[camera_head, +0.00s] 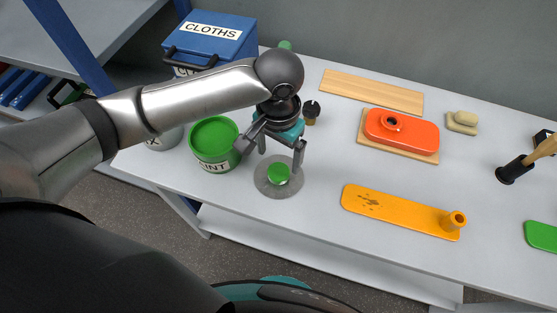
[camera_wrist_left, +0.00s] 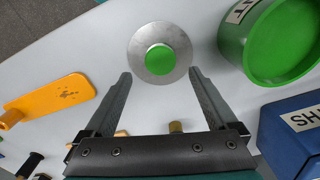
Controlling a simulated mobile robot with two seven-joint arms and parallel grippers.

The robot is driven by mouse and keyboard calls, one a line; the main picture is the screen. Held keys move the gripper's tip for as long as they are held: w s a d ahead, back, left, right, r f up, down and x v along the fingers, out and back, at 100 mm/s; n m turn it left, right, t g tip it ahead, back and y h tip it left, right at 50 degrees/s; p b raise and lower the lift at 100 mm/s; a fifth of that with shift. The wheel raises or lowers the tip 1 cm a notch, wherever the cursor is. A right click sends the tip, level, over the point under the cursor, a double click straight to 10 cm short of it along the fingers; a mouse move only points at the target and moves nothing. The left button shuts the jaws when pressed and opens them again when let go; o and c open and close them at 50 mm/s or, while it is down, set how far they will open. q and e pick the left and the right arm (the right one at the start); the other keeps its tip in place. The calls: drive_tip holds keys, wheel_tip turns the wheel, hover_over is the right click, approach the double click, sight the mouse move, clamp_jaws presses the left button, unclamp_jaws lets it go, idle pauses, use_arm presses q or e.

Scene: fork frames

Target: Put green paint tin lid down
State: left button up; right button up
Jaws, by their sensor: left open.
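The paint tin lid is a grey metal disc (camera_head: 262,186) with a green round knob on top. The knob lies beyond the fingertips in the left wrist view. My right gripper is not in view.
A blue cloths box (camera_head: 225,38) stands behind the tin. An orange float (camera_head: 402,150) on a wooden board, a yellow-orange trowel-like board (camera_head: 390,211) and a wooden plank (camera_head: 370,92) lie to the right. The table around the lid's front and right is clear.

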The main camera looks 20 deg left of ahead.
sight(279, 172)
use_arm(q)
wheel_tip(279, 172, up, 6)
drive_tip(key=shift+f+p, duration=0.15)
drive_tip(key=shift+p, duration=0.4)
